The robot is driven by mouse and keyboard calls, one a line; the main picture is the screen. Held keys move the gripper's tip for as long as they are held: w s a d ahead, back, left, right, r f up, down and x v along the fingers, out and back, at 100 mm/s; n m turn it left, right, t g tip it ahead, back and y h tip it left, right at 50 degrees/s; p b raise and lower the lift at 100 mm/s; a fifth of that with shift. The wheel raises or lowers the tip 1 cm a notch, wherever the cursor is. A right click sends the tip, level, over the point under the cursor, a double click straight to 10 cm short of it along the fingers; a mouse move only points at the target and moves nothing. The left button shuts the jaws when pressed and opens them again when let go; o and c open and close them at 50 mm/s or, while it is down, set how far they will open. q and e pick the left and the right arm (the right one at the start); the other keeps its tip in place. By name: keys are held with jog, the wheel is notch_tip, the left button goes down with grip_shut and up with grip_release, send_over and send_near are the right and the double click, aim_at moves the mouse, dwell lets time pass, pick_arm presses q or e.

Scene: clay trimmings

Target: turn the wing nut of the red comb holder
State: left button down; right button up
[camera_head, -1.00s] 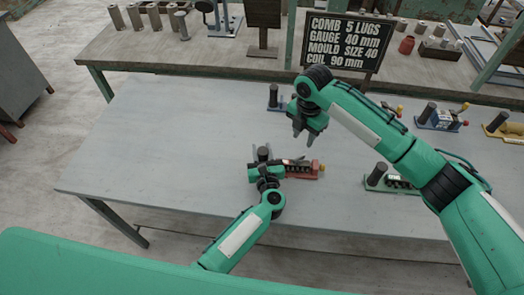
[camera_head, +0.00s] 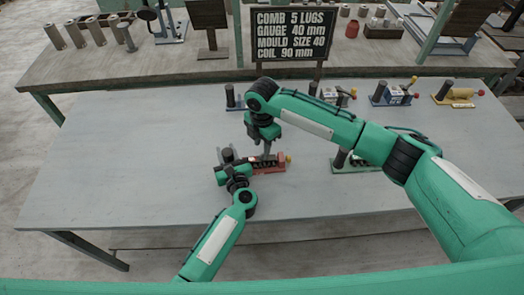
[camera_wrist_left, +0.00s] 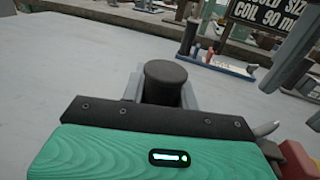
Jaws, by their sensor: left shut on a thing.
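The red comb holder (camera_head: 270,169) lies on the grey table, with a black post at its left end and a yellow knob (camera_head: 289,158) at its right end. My left gripper (camera_wrist_left: 163,95) is shut on the black post (camera_wrist_left: 163,80), seen upright between its fingers in the left wrist view. My right gripper (camera_head: 266,153) points down close over the middle of the holder; I cannot tell whether it touches or how far its fingers are apart. A grey tab (camera_wrist_left: 266,129) shows beside the red body (camera_wrist_left: 298,160) in the left wrist view. The wing nut is not clear.
A green holder (camera_head: 350,165) stands to the right, partly behind my right arm. Blue holders (camera_head: 393,97) and a yellow one (camera_head: 458,94) stand along the back. The left of the table (camera_head: 120,160) is clear.

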aim_at(262, 154)
jog(key=shift+f, duration=2.35)
grip_shut()
